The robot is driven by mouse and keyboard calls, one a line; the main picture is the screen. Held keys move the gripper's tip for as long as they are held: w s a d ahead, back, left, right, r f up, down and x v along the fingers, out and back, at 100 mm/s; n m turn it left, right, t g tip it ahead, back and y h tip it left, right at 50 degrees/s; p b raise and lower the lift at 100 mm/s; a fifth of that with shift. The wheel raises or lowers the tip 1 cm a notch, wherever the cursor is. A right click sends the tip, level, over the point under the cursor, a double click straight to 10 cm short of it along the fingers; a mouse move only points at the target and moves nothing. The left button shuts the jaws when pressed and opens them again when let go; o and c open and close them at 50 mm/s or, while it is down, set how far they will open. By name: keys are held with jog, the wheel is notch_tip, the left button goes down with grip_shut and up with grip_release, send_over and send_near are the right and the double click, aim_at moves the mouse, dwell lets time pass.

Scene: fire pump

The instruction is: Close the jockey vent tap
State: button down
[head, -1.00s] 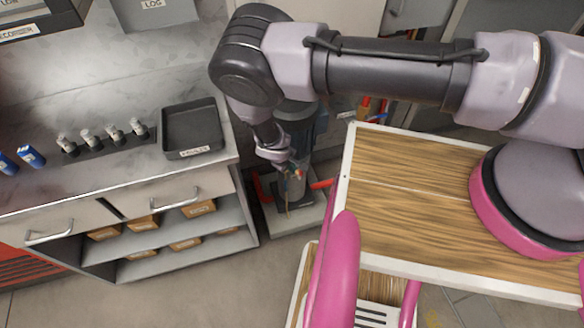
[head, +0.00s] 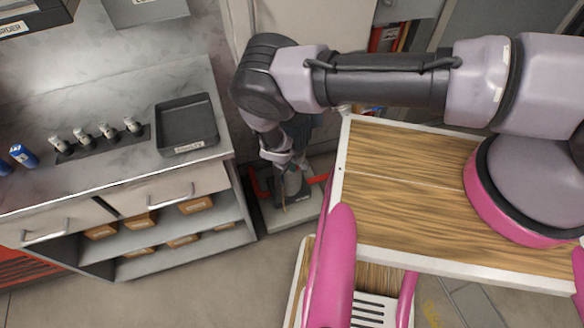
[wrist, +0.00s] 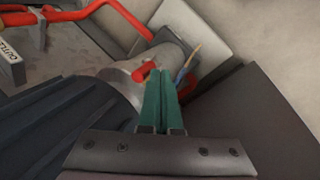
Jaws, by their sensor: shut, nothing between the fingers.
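My gripper (wrist: 165,98) has its two green fingers pressed together, with nothing seen between them. In the wrist view, a small red lever (wrist: 145,70), which looks like the vent tap, lies just beyond and left of the fingertips on a grey pump body (wrist: 125,77). I cannot tell whether the fingers touch it or which way it is set. A thin tan and blue piece (wrist: 187,65) shows just right of the tips. In the head view, my gripper is low beside the pump on its pale base (head: 288,215), and the tap cannot be made out.
Red pipes (wrist: 115,12) run above the pump in the wrist view, and a dark ribbed motor (wrist: 65,125) fills the left. In the head view, a workbench (head: 110,180) with a black tray (head: 187,122) stands left of the pump. Open floor lies in front.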

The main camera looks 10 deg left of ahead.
jog(key=shift+w+d+r+g+y, duration=0.1)
jog(key=shift+w+d+g+y, duration=0.2)
jog(key=shift+d+y, duration=0.2)
jog(key=w+d+f+g+y, duration=0.2)
jog(key=w+d+y, duration=0.1)
jog(key=d, duration=0.3)
jog(key=shift+w+f+m+y, duration=0.15)
jog(key=shift+w+m+y, duration=0.15)
jog(key=shift+w+y, duration=0.15)
dwell(0.8)
jog(key=shift+d, duration=0.15)
jog(key=shift+w+d+r, duration=0.3)
jog(key=shift+w+d, duration=0.05)
jog(key=shift+d, duration=0.2)
